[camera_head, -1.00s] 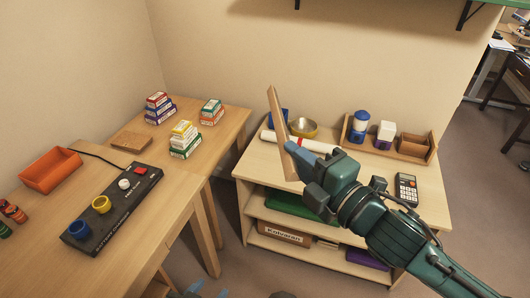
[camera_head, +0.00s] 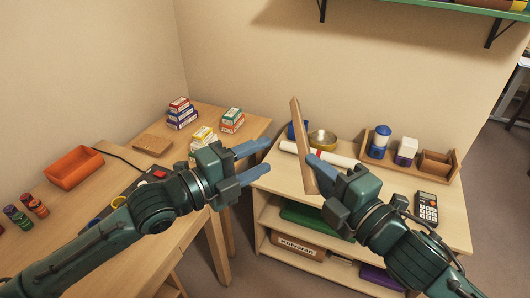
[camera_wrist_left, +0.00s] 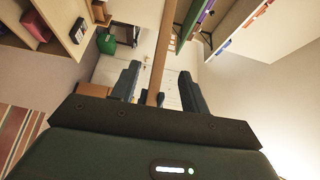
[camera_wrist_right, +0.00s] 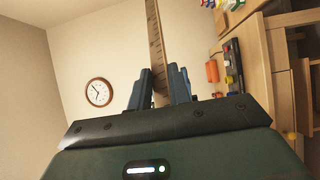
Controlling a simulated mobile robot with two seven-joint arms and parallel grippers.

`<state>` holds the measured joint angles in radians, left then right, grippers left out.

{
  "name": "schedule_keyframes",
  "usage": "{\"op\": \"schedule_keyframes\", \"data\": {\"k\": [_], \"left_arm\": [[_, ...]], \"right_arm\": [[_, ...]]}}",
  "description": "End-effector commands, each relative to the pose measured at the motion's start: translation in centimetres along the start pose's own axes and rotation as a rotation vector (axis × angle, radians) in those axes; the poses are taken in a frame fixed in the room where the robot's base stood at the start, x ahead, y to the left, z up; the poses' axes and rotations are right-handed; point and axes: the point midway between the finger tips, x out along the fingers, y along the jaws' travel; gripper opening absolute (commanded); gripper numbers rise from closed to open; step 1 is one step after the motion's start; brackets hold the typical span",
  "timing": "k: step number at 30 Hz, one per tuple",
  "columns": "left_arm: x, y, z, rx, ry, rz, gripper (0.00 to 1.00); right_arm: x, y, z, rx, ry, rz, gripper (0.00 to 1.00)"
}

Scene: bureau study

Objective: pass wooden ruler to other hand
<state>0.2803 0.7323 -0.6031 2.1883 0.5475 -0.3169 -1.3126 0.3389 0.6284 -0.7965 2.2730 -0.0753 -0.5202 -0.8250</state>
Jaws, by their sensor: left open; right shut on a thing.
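The wooden ruler (camera_head: 303,147) stands nearly upright in the head view, tilted slightly to the left at its top. My right gripper (camera_head: 322,172) is shut on the lower part of the ruler. In the right wrist view the ruler (camera_wrist_right: 155,48) rises from between the fingers (camera_wrist_right: 160,88), with its markings showing. My left gripper (camera_head: 262,168) is open and empty, to the left of the ruler, its fingers pointing towards it. In the left wrist view the ruler (camera_wrist_left: 158,58) shows between the open fingers (camera_wrist_left: 158,88); I cannot tell how far off it is.
On the left, a desk (camera_head: 45,195) holds an orange tray (camera_head: 73,167) and stacked boxes (camera_head: 181,114).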

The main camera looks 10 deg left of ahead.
Motion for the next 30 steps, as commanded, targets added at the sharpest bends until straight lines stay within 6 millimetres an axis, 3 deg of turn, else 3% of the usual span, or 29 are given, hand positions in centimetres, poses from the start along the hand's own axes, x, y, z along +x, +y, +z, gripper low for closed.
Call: {"op": "schedule_keyframes", "data": {"k": [5,18,24,30], "left_arm": [[1.8,-0.2,0.0,0.009,0.003,-0.005,0.45],[9.8,-0.2,-0.1,0.007,0.003,-0.002,0.45],[11.6,-0.1,-0.1,0.007,0.002,-0.001,0.45],[11.9,-0.1,0.0,0.009,0.001,0.000,0.45]], "right_arm": [[0.0,0.0,0.0,0.000,0.000,0.001,0.00],[0.0,0.0,0.0,0.000,0.000,0.001,0.00],[0.0,0.0,0.0,0.000,0.000,0.001,0.00],[0.0,0.0,0.0,0.000,0.000,0.001,0.00]]}}
